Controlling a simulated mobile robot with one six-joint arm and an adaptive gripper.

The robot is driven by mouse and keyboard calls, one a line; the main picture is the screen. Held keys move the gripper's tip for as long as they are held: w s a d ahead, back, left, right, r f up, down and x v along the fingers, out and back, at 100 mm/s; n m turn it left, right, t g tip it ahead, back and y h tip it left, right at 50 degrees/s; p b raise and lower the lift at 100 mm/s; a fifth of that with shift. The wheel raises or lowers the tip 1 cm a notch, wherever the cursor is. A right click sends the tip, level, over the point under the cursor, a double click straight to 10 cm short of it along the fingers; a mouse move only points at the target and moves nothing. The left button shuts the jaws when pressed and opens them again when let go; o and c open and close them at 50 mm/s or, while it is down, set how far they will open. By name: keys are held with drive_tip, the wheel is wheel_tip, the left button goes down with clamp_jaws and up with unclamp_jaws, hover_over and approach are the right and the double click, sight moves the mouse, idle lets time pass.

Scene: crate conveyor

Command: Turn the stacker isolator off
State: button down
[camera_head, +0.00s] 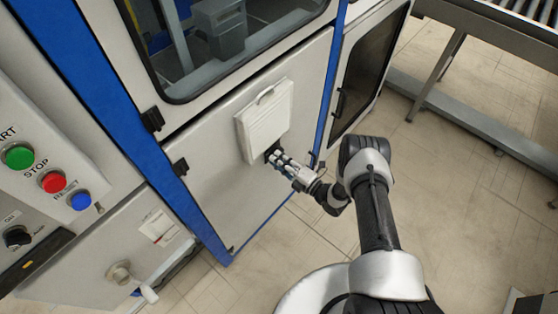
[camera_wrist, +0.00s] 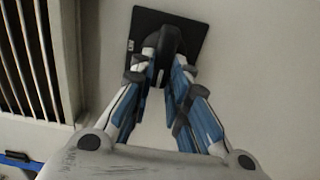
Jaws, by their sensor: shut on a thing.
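The isolator shows in the wrist view as a black square plate (camera_wrist: 190,28) on a pale panel, with a black rotary handle (camera_wrist: 168,36) standing out from it. The handle's long side runs roughly up and down in that view. My gripper (camera_wrist: 168,62) has one blue-padded finger on each side of the handle and is shut on it. In the head view my gripper (camera_head: 273,157) reaches the cabinet door just below a white louvred cover (camera_head: 265,118). There the isolator is mostly hidden by my fingers. I cannot read any position marks on the plate.
At the left, a control panel carries green (camera_head: 19,156), red (camera_head: 53,182) and blue (camera_head: 80,201) buttons and a black selector knob (camera_head: 17,236). A grey handle (camera_head: 118,272) sits below. A conveyor frame (camera_head: 480,125) stands at upper right. The tiled floor between is clear.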

drive_tip(key=c, duration=1.5)
unclamp_jaws()
drive_tip(key=shift+c, duration=0.2)
drive_tip(key=v, duration=1.2)
